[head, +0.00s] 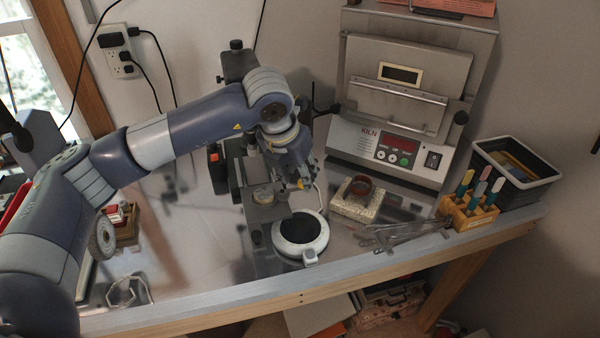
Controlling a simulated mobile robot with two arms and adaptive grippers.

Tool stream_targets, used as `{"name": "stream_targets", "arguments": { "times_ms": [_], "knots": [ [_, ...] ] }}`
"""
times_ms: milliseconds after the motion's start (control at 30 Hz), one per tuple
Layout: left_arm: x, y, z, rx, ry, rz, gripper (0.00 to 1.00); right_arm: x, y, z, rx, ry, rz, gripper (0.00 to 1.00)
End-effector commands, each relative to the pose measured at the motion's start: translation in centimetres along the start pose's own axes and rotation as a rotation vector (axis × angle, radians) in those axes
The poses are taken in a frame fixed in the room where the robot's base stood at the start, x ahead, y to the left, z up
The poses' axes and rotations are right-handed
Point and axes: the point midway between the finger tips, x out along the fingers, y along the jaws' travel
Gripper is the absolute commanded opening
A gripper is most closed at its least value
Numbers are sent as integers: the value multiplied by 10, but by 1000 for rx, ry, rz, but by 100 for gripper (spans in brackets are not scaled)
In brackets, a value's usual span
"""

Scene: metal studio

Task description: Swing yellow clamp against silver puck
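A small round silver-grey puck (263,194) sits on the dark grey block of a black bench device (268,212). My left gripper (298,181) points down just right of the puck and a little above it in the picture. A small yellow piece, perhaps the yellow clamp (302,184), shows at the fingertips. It looks apart from the puck. My wrist and fingers cover much of this spot. I cannot tell whether the fingers are open, shut or touching the yellow piece. My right gripper is not in view.
A white ring with a dark centre (300,234) stands in front of the device. A kiln (390,140) stands behind. To the right are a dark red ring on a pale block (356,198), metal tongs (405,232), a wooden tool rack (466,213) and a black bin (535,185).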

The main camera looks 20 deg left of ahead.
Motion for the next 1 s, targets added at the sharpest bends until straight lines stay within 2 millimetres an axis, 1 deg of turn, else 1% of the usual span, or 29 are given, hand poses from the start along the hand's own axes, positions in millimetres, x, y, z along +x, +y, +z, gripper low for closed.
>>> {"name": "stream_targets", "arguments": {
  "times_ms": [100, 200, 500, 567, 600, 667, 1000],
  "knots": [
    [13, 0, 0, 0, 2, 0, 36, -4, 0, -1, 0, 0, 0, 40],
    [19, -1, 0, 1, 0, -2, 36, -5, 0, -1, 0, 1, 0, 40],
    [21, 0, 0, 1, -1, -1, 36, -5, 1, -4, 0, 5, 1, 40],
    [21, 0, 0, 1, 0, -1, 22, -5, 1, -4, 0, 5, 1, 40],
    [21, 0, 0, 1, 0, -1, 13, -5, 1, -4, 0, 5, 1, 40],
    [21, 0, 0, 1, 0, -1, 0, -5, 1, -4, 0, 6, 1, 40],
    [22, -1, -1, 15, -1, -7, 0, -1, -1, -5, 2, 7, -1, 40]
  ]
}}
